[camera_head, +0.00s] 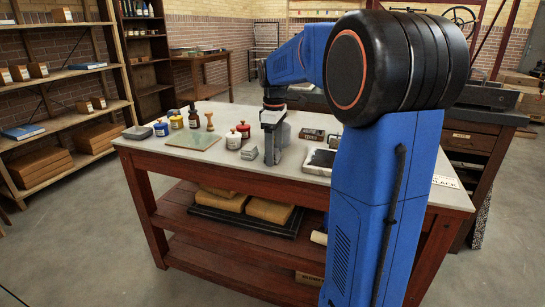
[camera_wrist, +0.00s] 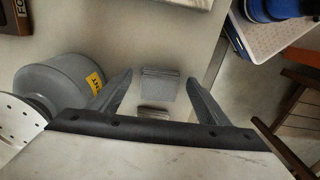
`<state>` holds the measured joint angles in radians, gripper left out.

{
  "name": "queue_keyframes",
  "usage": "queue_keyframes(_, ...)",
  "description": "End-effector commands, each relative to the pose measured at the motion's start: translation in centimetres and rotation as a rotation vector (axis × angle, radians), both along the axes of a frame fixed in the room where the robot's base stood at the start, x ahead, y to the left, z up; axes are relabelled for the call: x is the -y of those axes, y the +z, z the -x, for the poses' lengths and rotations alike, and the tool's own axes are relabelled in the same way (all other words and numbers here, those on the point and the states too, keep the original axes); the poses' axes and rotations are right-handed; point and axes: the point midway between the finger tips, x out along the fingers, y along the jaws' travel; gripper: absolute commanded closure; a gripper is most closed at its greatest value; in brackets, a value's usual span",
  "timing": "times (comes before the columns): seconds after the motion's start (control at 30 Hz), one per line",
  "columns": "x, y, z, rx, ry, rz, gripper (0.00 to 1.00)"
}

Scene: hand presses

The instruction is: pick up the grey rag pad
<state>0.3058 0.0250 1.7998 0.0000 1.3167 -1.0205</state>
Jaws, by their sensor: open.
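The grey rag pad (camera_head: 138,132) looks like the flat, dark grey pad lying at the far left end of the tabletop in the head view. My gripper (camera_head: 271,158) is well to its right, pointing down over the front middle of the table. In the wrist view my gripper (camera_wrist: 158,98) shows two grey fingers spread apart. A small grey block (camera_wrist: 160,88) with a ridged edge lies below, in the gap between them, not gripped. A small grey block (camera_head: 249,152) also shows just left of the fingers in the head view. I cannot make out the pad in the wrist view.
Jars and a bottle (camera_head: 193,118) stand behind a greenish flat plate (camera_head: 194,141). Red-topped jars (camera_head: 234,140) stand left of my gripper. A dark labelled box (camera_head: 312,134) lies to its right. In the wrist view a grey round container (camera_wrist: 52,84) stands close beside the left finger.

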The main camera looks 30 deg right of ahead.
Motion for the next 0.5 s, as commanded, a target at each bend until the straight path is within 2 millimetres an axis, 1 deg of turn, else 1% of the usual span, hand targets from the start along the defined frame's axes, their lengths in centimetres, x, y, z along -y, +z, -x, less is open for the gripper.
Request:
queue_keyframes(0.07,-0.01,-0.27,0.02,0.0,0.0,0.0,0.3)
queue_keyframes(0.27,-0.02,-0.27,0.01,0.0,0.0,0.0,0.3)
queue_keyframes(0.3,-0.02,-0.27,0.01,0.0,0.0,0.0,0.39)
queue_keyframes(0.37,-0.02,-0.26,0.01,0.0,0.0,0.0,0.54)
queue_keyframes(0.4,-0.02,-0.25,0.01,0.0,0.0,0.0,0.63)
queue_keyframes(0.43,-0.02,-0.25,0.01,0.0,0.0,0.0,0.7)
queue_keyframes(0.47,-0.02,-0.25,0.01,0.0,0.0,0.0,0.74)
queue_keyframes(0.5,-0.02,-0.25,0.01,0.0,0.0,0.0,0.74)
